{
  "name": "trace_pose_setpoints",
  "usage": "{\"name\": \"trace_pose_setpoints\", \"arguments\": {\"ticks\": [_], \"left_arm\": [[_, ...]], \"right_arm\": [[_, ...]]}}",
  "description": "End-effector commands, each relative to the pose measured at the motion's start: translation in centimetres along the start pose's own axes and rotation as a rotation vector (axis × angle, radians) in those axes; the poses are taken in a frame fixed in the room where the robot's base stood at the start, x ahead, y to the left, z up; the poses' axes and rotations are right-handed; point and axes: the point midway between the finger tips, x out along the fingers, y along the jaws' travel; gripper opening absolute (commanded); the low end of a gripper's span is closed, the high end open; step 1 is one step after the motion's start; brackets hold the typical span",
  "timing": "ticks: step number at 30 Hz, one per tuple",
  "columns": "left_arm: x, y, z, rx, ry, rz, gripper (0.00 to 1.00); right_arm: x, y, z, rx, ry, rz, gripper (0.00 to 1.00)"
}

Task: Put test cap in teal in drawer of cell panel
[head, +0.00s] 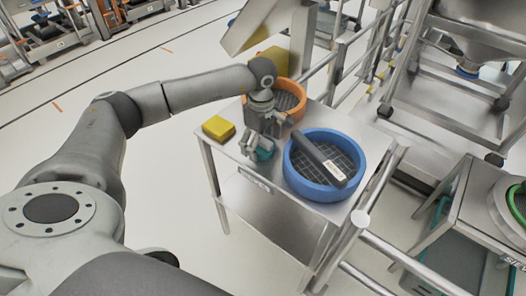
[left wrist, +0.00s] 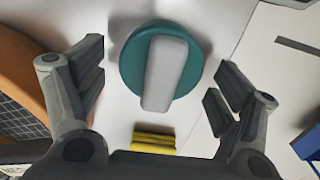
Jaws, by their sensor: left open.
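The teal test cap (left wrist: 128,62), a round disc with a pale grey bar handle across it, lies on the metal table top in the left wrist view. In the head view the cap (head: 266,152) is partly hidden by my left gripper (head: 257,145). My left gripper is open above the cap, with one finger on either side of it in the left wrist view and visible gaps between. I cannot make out a cell panel or its drawer in these frames. My right gripper is not in view.
A blue-rimmed sieve (head: 308,186) holding a dark bar-shaped tool (head: 318,160) stands close right of the gripper. An orange-rimmed sieve (head: 300,93) is behind it. A yellow block (head: 218,128) lies left on the table (head: 250,180). Metal rails (head: 400,258) run along the right.

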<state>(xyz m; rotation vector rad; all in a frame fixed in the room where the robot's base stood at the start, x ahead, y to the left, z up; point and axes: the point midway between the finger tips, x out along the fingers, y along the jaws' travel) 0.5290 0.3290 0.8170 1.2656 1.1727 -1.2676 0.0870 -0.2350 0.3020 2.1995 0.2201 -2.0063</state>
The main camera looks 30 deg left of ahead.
Motion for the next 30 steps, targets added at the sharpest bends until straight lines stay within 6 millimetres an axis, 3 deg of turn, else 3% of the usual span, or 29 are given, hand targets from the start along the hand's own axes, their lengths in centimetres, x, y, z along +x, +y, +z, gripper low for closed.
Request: {"name": "trace_pose_setpoints", "arguments": {"ticks": [8,20,30], "left_arm": [[0.43,0.04,0.01,0.000,0.000,0.001,0.87],[0.40,0.06,0.02,0.000,-0.001,0.002,0.35],[-0.17,0.07,0.01,0.000,-0.001,0.002,0.34]], "right_arm": [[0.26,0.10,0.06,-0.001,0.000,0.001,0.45],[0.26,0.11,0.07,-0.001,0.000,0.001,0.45],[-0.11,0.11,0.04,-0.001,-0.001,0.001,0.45]]}}
